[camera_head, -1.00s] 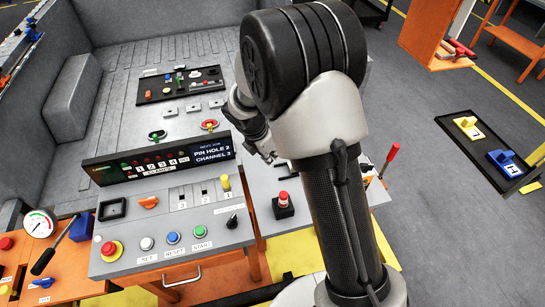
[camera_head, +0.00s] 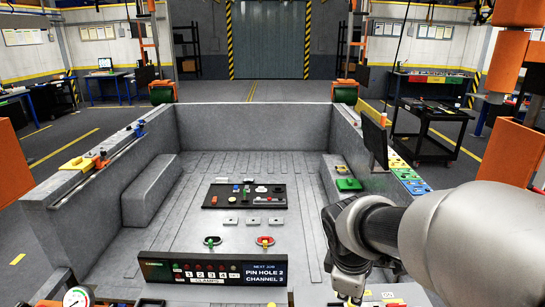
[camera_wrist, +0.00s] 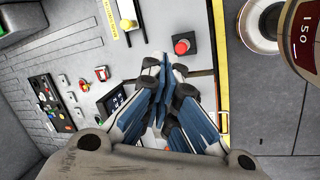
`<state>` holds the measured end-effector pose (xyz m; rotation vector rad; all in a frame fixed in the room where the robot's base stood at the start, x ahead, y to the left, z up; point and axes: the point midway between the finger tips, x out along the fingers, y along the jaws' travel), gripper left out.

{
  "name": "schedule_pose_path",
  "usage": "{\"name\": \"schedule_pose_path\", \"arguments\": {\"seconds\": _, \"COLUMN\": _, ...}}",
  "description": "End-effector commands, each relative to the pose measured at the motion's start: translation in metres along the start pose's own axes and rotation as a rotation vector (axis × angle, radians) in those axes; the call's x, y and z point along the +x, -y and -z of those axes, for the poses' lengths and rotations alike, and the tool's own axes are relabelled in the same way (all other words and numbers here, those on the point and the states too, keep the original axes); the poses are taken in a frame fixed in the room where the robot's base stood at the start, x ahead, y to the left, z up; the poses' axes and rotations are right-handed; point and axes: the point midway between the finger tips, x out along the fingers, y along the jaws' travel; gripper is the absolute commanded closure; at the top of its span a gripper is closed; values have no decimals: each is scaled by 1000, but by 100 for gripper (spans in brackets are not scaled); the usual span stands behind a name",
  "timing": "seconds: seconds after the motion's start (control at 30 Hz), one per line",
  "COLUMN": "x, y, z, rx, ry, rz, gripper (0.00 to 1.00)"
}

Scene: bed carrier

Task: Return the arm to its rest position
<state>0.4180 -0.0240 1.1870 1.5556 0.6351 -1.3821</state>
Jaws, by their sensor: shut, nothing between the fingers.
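My gripper (camera_wrist: 164,70) is shut in the wrist view, its blue and white fingers together with nothing between them. It points toward the grey control panel surface near a red button on a dark base (camera_wrist: 181,47). In the head view my arm (camera_head: 440,235) reaches in from the right edge, and its wrist bends down beside the display panel (camera_head: 215,272). The fingers are mostly hidden or cut off at the bottom of that view.
A dark trolley (camera_head: 425,130) stands beyond on the right. A yellow-edged panel border (camera_wrist: 219,70) is near my fingers.

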Motion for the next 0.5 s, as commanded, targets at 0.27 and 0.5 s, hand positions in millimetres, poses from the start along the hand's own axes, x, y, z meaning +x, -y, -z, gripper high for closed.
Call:
{"name": "schedule_pose_path", "arguments": {"seconds": 0.27, "x": -62, "y": 77, "z": -46, "rx": 625, "ry": -133, "rz": 4, "gripper": 100}}
{"name": "schedule_pose_path", "arguments": {"seconds": 0.5, "x": -78, "y": 135, "z": -63, "rx": 1011, "ry": -230, "rz": 57, "gripper": 100}}
